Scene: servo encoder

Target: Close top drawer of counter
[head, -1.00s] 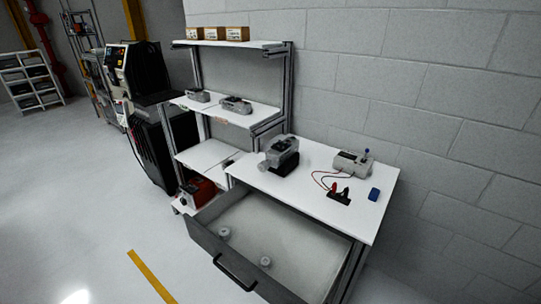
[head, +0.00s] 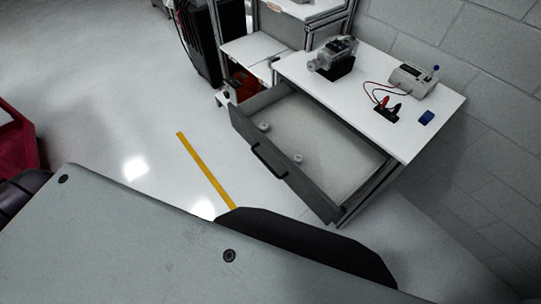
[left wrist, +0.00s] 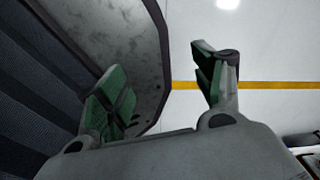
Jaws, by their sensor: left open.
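The counter (head: 440,100) stands at the right of the head view with a white top. Its top drawer (head: 318,190) is pulled well out, with a dark grey front and a black bar handle (head: 272,160). Two small pale round parts (head: 298,158) lie inside the drawer. My left gripper (left wrist: 165,88) shows in the left wrist view, open and empty, its green-padded fingers spread above the floor. It is apart from the drawer, and the handle is not visible in that view. My right gripper is not in view.
A grey machine part (head: 333,58), a meter (head: 412,80) with red and black leads and a blue block (head: 426,118) sit on the counter top. Shelves (head: 255,50) stand beside it. A red object (head: 18,140) is at the far left. Floor before the drawer is clear, with a yellow line (head: 205,168).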

